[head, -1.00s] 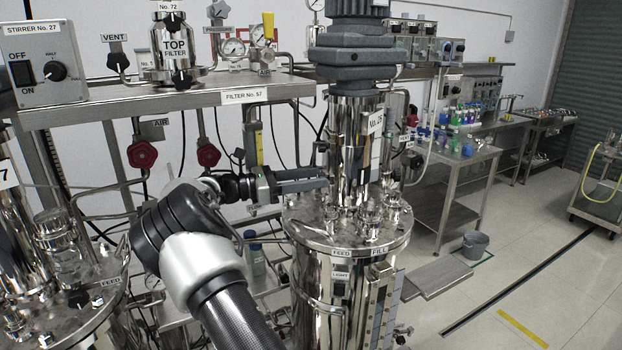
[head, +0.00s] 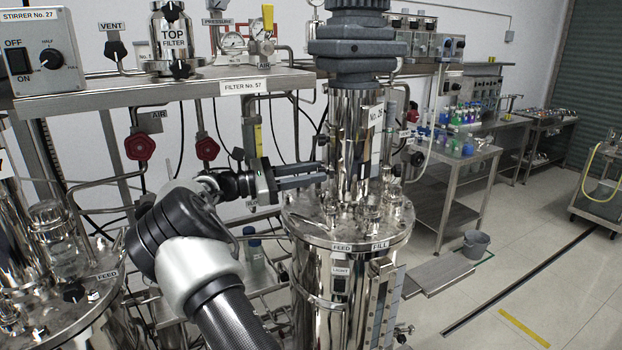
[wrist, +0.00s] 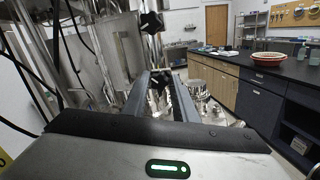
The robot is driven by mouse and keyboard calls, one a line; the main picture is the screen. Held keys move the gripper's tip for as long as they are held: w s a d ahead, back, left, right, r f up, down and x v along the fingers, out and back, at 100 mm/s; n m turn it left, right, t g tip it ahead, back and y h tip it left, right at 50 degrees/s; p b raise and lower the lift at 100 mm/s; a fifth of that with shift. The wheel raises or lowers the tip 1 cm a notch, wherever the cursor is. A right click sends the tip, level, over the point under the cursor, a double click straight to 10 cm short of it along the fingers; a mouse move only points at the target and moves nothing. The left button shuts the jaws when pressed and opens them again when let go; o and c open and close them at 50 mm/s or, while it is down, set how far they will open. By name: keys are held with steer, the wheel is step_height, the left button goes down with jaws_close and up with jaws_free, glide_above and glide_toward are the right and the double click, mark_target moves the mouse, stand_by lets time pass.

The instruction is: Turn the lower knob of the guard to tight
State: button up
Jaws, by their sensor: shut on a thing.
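The guard (head: 347,130) is a shiny upright steel cylinder above the round lid of vessel No. 26. A black star-shaped upper knob (wrist: 152,22) stands out from it in the wrist view. My gripper (head: 324,172) reaches in from the left, with its fingers level at the guard's left side. In the wrist view, my gripper (wrist: 160,76) has its fingertips on either side of the dark lower knob (wrist: 160,78) and is shut on it. The fingers hide much of that knob, so its exact angle cannot be told.
The vessel lid (head: 300,215) below my gripper carries several steel fittings. A steel shelf (head: 190,90) with the top filter (head: 174,45) runs behind. Red valve handwheels (head: 139,146) hang under it. Open floor (head: 540,270) lies to the right.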

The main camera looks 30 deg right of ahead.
steer(key=shift+f+m+g+b, duration=0.15)
steer(key=shift+m+g+b, duration=0.35)
steer(key=shift+m+b, duration=1.65)
steer(key=shift+f+m+g+b, duration=0.15)
steer(key=shift+m+g+b, duration=0.6)
steer(key=shift+m, duration=2.5)
steer(key=shift+t, duration=0.25)
steer(key=o, duration=1)
steer(key=shift+r, duration=0.15)
